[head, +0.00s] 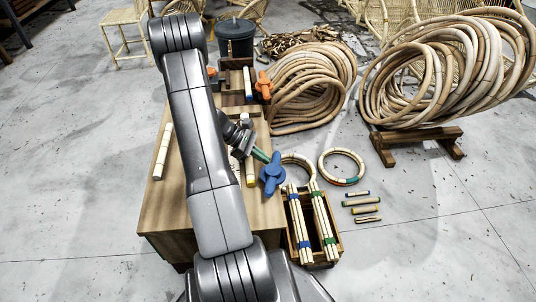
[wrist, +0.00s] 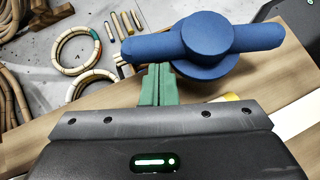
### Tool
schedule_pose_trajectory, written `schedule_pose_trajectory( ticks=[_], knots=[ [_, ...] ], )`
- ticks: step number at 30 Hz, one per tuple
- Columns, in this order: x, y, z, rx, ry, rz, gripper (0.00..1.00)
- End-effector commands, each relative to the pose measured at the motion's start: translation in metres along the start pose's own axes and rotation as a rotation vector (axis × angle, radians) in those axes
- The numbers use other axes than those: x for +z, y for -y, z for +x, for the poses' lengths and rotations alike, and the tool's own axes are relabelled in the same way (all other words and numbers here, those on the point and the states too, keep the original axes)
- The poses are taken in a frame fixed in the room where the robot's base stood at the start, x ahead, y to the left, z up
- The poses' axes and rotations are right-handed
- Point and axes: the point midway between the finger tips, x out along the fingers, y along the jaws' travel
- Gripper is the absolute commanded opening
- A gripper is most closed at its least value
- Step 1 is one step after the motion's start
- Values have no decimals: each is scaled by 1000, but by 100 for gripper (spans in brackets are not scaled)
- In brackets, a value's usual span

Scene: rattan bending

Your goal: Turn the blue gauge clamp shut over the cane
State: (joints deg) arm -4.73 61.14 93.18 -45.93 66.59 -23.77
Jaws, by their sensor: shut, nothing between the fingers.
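The blue gauge clamp (head: 273,174) is at the right edge of the wooden bench (head: 160,215). In the wrist view, the clamp (wrist: 207,42) has a round hub with a bar handle running left to right. My gripper (head: 266,158) has green fingers, closed together with nothing between them. In the wrist view its fingertips (wrist: 157,70) are beside the hub, just below the left handle arm; I cannot tell whether they touch. A pale cane piece with a yellow band (head: 250,176) is beside the clamp, mostly hidden by my gripper in the wrist view.
An orange clamp (head: 264,86) is farther back on the bench. A pale cane (head: 163,150) lies at the bench's left. A wooden crate (head: 337,246) with banded canes, cane rings (head: 341,167) and large coils (head: 312,85) are on the floor to the right.

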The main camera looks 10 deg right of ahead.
Motion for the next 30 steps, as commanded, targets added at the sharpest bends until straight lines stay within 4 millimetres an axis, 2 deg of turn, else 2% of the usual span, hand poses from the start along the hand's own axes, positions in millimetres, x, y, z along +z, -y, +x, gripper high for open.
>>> schedule_pose_trajectory(
  ticks=[5,17,30],
  knots=[
    [3,-6,-1,-120,0,99,0],
    [17,-16,18,-413,-2,340,0],
    [34,-17,40,-727,-1,597,0]
  ],
)
